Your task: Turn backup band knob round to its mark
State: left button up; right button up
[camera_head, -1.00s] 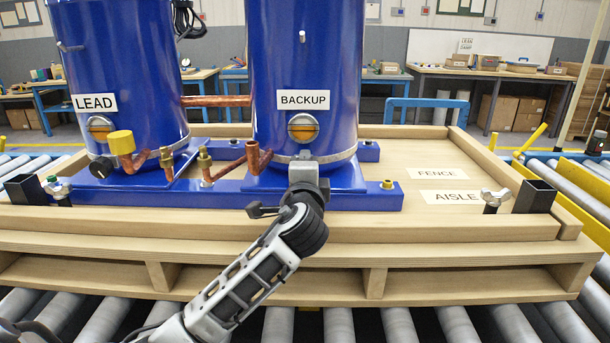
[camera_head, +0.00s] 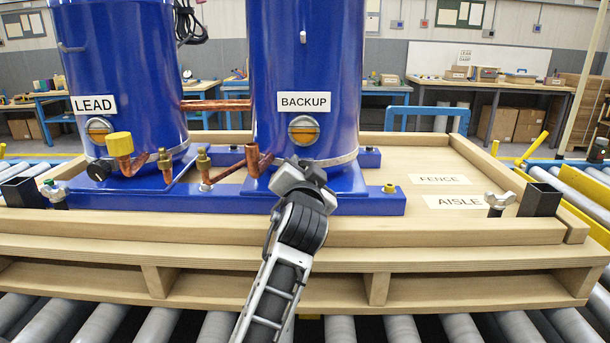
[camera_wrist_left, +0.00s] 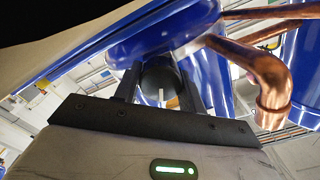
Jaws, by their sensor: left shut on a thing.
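The blue BACKUP tank (camera_head: 305,60) stands on the pallet, with a metal band around its foot. My left gripper (camera_head: 303,168) is at the lower front of this tank, tilted in the head view. In the left wrist view the gripper (camera_wrist_left: 160,92) has its two dark fingers on either side of the round black backup band knob (camera_wrist_left: 158,78), shut on it. A short pale line shows on the knob's face. The gripper hides the knob in the head view. I cannot make out its mark on the tank. My right gripper is not in view.
The LEAD tank (camera_head: 115,60) stands at left, with its own black knob (camera_head: 100,170) and a yellow cap (camera_head: 120,144). A copper pipe (camera_head: 252,158) rises close left of my gripper. The pallet deck (camera_head: 420,160) at right is mostly clear, with a wing nut (camera_head: 499,199) near its corner.

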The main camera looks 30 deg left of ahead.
pick_arm(q)
jog(key=shift+f+n, duration=0.1)
jog(key=shift+n, duration=0.8)
jog(key=o, duration=1)
jog(key=shift+c, duration=0.2)
jog(key=shift+s+d, duration=0.1)
